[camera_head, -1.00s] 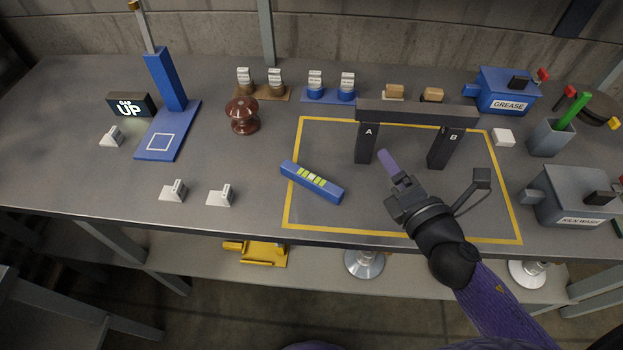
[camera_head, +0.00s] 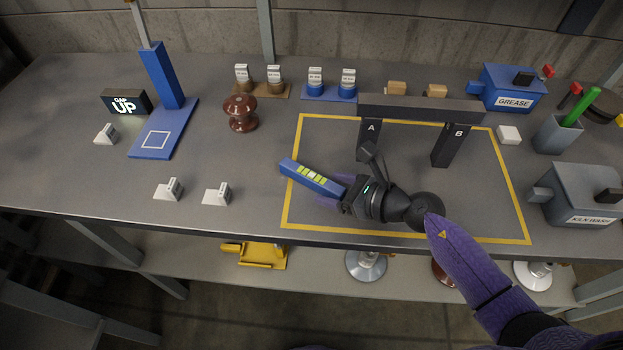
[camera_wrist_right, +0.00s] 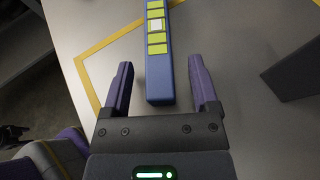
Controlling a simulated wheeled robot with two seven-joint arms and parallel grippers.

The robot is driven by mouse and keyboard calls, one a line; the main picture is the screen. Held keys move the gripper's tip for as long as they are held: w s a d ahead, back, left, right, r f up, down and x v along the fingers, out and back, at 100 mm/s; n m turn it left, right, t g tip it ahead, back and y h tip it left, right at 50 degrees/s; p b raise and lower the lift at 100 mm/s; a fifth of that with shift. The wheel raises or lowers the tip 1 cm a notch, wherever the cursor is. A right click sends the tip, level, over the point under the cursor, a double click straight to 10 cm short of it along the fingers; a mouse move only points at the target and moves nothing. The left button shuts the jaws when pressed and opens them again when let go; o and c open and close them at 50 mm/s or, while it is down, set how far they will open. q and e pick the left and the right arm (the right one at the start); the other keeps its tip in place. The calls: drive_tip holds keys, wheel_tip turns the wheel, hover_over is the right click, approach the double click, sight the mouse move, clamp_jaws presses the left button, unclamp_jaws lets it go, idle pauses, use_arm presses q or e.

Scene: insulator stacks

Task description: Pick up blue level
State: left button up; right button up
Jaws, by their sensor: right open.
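The blue level (camera_head: 311,177), a bar with a yellow-green and white window strip, lies on the grey table across the yellow line's left side. My right gripper (camera_head: 335,188) is at its right end in the head view. In the right wrist view the level (camera_wrist_right: 160,75) reaches in between the two purple fingers of my right gripper (camera_wrist_right: 162,88). The fingers are open, one on each side of the level's near end, with a gap on both sides. My left gripper is not in view.
A dark bridge (camera_head: 419,109) with legs A and B stands just behind my right gripper. A yellow outline (camera_head: 410,238) marks the table around it. White blocks (camera_head: 217,194) lie to the left. A brown insulator (camera_head: 240,113) stands behind the level.

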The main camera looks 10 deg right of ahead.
drive_tip(key=c, duration=0.9)
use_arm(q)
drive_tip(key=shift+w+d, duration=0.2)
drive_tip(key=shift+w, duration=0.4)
use_arm(e)
clamp_jaws()
